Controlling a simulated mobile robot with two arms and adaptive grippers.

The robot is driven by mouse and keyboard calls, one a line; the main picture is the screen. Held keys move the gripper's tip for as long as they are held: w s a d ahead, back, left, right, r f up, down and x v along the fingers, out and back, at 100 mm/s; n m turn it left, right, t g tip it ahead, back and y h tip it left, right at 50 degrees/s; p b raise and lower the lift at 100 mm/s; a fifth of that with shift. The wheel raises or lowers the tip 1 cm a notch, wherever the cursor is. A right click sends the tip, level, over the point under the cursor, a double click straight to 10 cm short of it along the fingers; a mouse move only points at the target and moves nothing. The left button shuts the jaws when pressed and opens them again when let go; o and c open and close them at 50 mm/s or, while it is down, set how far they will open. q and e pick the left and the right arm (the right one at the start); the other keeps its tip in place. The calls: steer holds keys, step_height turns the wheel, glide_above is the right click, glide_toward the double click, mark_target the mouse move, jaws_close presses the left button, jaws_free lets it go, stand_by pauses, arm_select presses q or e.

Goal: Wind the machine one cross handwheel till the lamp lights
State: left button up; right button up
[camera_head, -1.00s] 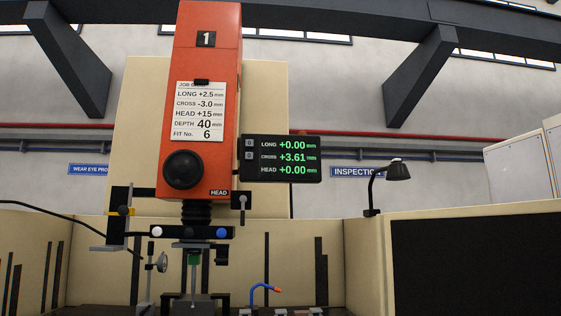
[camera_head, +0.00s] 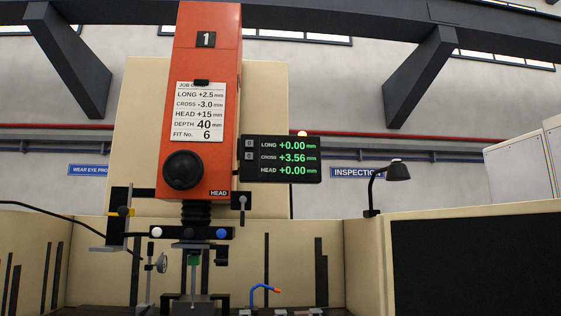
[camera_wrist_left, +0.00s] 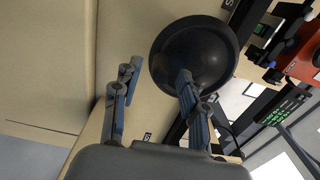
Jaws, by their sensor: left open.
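In the left wrist view a dark round handwheel (camera_wrist_left: 205,50) stands on a cream machine face. I cannot read a label that names it as the cross wheel. My left gripper (camera_wrist_left: 157,72) is open, with one finger overlapping the wheel's lower part and the other off its left side. Whether a finger touches it is unclear. In the head view the readout (camera_head: 281,159) shows LONG +0.00, CROSS +3.56, HEAD +0.00. The orange head (camera_head: 207,90) carries the number 1. My right gripper is in neither view.
A job card (camera_head: 198,111) on the head lists CROSS -3.0. A black knob (camera_head: 183,170) sits below it. A bar with white, black and blue balls (camera_head: 190,233) hangs under the head. A desk lamp (camera_head: 397,170) stands at the right.

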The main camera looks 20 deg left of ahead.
arm_select(q)
steer(key=shift+v, duration=2.5)
